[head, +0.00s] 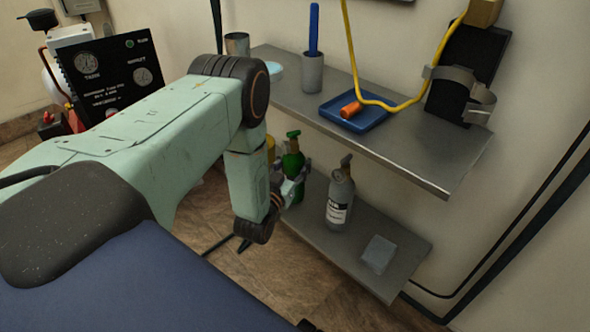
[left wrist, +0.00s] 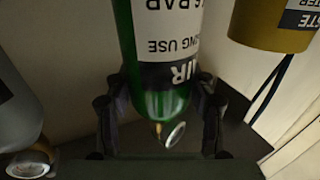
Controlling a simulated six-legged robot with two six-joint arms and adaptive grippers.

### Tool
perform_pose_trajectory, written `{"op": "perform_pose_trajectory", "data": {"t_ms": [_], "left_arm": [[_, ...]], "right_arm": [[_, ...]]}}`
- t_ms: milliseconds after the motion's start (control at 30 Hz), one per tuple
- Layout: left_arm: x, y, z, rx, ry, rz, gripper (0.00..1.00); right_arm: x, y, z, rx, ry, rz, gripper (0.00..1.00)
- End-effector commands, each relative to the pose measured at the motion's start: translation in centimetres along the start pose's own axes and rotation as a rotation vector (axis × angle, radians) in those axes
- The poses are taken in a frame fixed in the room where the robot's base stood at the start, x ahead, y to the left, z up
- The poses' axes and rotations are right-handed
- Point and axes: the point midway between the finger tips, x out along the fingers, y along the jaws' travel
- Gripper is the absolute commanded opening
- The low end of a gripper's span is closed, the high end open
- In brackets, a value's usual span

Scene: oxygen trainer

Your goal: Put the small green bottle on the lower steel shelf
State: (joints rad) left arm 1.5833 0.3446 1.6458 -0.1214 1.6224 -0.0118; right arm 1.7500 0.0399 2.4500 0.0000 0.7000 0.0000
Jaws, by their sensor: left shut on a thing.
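The small green bottle (head: 293,163) is upright in the head view, at the left end of the lower steel shelf (head: 362,240). My left gripper (head: 292,184) is shut on it, with my forearm coming down on its left. In the left wrist view the green bottle (left wrist: 126,30) shows upside down, with a white label and a small gauge, between the two fingers of my left gripper (left wrist: 160,112). The bottle's base is partly hidden, so I cannot tell if it touches the shelf. My right gripper is not in view.
A grey bottle (head: 340,203) and a pale block (head: 378,254) stand on the lower shelf. A yellow container (left wrist: 275,22) is close beside the green bottle. The upper shelf (head: 415,155) overhangs, bearing a blue tray (head: 374,120) and a grey cup (head: 312,74). Bare shelf shows between grey bottle and block.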

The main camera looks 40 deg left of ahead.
Motion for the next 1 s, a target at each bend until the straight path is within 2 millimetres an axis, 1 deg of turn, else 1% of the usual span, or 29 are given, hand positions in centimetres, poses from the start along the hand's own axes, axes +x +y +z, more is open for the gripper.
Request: {"op": "perform_pose_trajectory", "data": {"t_ms": [33, 67, 367, 500, 533, 767, 1000], "left_arm": [[0.41, 0.19, 0.07, -0.001, 0.013, 0.001, 0.00], [0.46, 0.23, 0.14, -0.001, 0.013, 0.001, 0.00], [0.52, 0.26, 0.04, -0.001, 0.012, 0.000, 0.00], [0.51, 0.25, 0.39, -0.001, 0.012, 0.000, 0.00], [0.37, 0.24, 0.59, 0.000, 0.003, 0.000, 0.57], [0.37, 0.24, 0.55, -0.001, 0.003, 0.000, 0.77], [0.37, 0.24, 0.55, -0.001, 0.004, 0.000, 0.78]], "right_arm": [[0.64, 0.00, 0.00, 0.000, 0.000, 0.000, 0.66], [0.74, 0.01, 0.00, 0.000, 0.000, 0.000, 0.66], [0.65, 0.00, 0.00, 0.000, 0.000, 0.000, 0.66], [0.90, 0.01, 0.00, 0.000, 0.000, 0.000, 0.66], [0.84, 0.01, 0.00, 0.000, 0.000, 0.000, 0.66], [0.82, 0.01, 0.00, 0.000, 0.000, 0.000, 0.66], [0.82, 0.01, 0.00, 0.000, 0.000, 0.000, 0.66]]}}
